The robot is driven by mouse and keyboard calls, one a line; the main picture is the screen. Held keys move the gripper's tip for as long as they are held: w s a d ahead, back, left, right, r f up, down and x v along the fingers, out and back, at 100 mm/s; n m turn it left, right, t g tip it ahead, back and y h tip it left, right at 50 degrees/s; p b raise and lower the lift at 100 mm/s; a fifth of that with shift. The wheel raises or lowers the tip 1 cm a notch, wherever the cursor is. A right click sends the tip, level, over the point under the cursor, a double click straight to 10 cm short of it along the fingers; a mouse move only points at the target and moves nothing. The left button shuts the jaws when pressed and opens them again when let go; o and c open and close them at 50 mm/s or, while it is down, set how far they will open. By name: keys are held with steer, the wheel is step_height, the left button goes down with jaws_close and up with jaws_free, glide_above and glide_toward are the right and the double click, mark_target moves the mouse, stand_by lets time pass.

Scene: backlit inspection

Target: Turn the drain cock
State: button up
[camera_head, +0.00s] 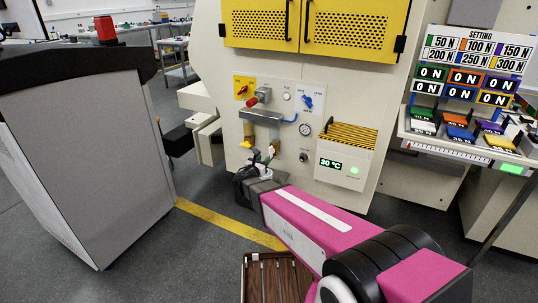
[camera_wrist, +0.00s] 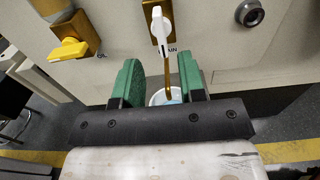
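My gripper (camera_wrist: 157,62) has green finger pads and is open, its two fingers apart, in the wrist view. A white lever (camera_wrist: 158,24) on a brass-coloured plate, seemingly the drain cock, is just beyond the fingertips and roughly centred between them. A small white label beside it is only partly legible. A brass-coloured stem (camera_wrist: 168,75) runs down from it between the fingers; contact cannot be told. A white container (camera_wrist: 160,97) with something bluish inside is below, partly hidden by the fingers. In the head view, my gripper (camera_head: 264,158) is low at the machine front.
A yellow lever (camera_wrist: 70,49) is left of the fingers and a dark round fitting (camera_wrist: 250,13) is right. In the head view, a red knob (camera_head: 253,102) sits above, and a display box (camera_head: 343,168) stands right. A grey cabinet (camera_head: 85,150) is left.

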mark_target(270, 152)
steer(key=x, duration=0.7)
steer(key=shift+s, duration=0.1)
steer(key=shift+c, duration=0.3)
jaws_close()
